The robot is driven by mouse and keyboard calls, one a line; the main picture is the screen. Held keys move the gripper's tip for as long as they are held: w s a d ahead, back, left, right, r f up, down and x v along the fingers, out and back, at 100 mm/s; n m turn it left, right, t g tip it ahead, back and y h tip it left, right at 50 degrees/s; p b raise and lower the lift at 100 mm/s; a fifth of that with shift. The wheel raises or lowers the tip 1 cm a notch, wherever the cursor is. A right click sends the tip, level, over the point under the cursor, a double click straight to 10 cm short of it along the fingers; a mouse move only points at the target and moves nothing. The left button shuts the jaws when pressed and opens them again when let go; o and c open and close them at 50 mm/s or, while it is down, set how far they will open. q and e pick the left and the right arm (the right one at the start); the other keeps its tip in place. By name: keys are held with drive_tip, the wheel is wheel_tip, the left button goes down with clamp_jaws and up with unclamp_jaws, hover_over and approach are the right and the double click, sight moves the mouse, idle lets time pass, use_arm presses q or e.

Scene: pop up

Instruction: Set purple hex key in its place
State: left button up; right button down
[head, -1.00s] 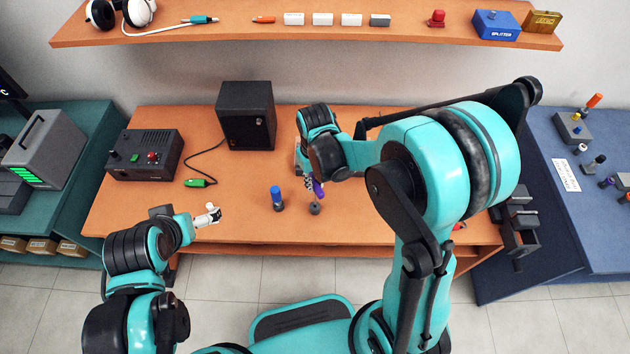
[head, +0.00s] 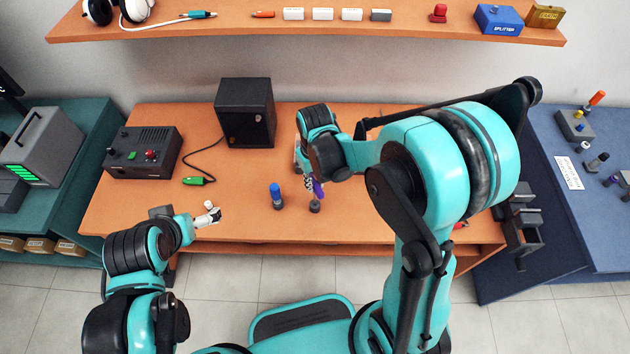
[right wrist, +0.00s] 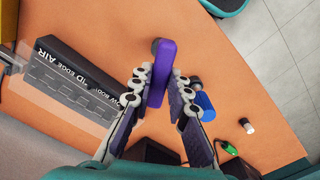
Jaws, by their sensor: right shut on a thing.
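The purple hex key (right wrist: 163,70) is held between the fingers of my right gripper (right wrist: 158,98) in the right wrist view. It also shows as a small purple piece under my right gripper (head: 309,182) in the head view (head: 319,190). A dark round holder (head: 314,207) stands on the table right below the key. In the right wrist view the holder (right wrist: 155,44) is partly hidden behind the key's far end. I cannot tell whether the key is inside it. My left gripper (head: 210,218) is low over the table's front left; its finger opening is unclear.
A blue cylinder on a dark base (head: 276,192) stands close to the left of the holder. A small white cylinder (head: 208,204) is beside my left gripper. A black box (head: 245,112) and a green connector (head: 194,181) are farther back. A lettered dark block (right wrist: 80,78) lies near my right gripper.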

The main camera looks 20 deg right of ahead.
drive_tip(key=shift+f+b, duration=1.1)
drive_tip(key=shift+f, duration=0.2)
drive_tip(key=c, duration=1.4)
unclamp_jaws()
drive_tip(key=shift+o, duration=0.2)
wheel_tip(320, 180, up, 12)
